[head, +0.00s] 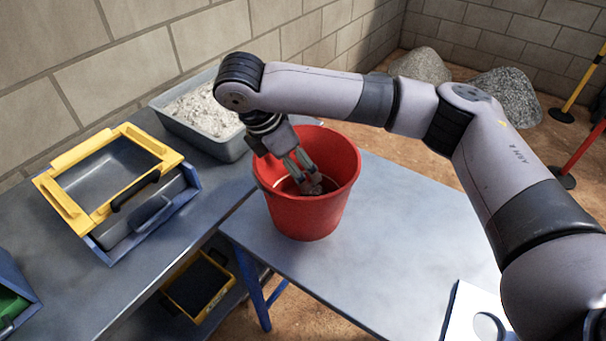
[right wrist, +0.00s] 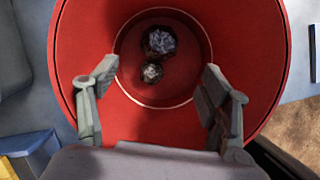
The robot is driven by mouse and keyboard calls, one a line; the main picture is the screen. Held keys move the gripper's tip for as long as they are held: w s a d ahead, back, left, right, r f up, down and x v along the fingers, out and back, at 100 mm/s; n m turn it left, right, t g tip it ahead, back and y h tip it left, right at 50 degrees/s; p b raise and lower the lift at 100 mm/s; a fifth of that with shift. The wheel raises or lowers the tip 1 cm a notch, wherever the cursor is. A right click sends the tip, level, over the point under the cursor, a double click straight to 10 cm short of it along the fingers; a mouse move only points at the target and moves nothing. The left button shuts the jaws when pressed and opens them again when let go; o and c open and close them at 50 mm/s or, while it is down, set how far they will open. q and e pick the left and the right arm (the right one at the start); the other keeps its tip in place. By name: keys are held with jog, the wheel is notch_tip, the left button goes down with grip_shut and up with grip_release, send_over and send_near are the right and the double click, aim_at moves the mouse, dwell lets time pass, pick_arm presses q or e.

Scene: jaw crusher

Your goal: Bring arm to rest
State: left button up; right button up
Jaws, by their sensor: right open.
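My right arm reaches in from the right in the head view. Its gripper (head: 300,172) points down into a red bucket (head: 310,222) on the grey table. In the right wrist view the gripper (right wrist: 162,80) is open, with its two fingers apart inside the bucket's rim (right wrist: 265,60). Two grey rocks lie at the bottom of the bucket: a larger rock (right wrist: 159,41) and a smaller rock (right wrist: 152,72). They sit beyond the fingertips, and nothing is between the fingers. My left gripper is not in view.
A grey tub of pale gravel (head: 200,130) stands behind the bucket. A yellow-framed crusher tray (head: 115,180) sits on the left bench, and a yellow bin (head: 197,287) is below. The table (head: 370,250) is clear in front of the bucket. Rock piles (head: 505,97) lie behind.

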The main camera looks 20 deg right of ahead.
jog(key=shift+a+r, duration=0.15)
jog(key=shift+r, duration=0.3)
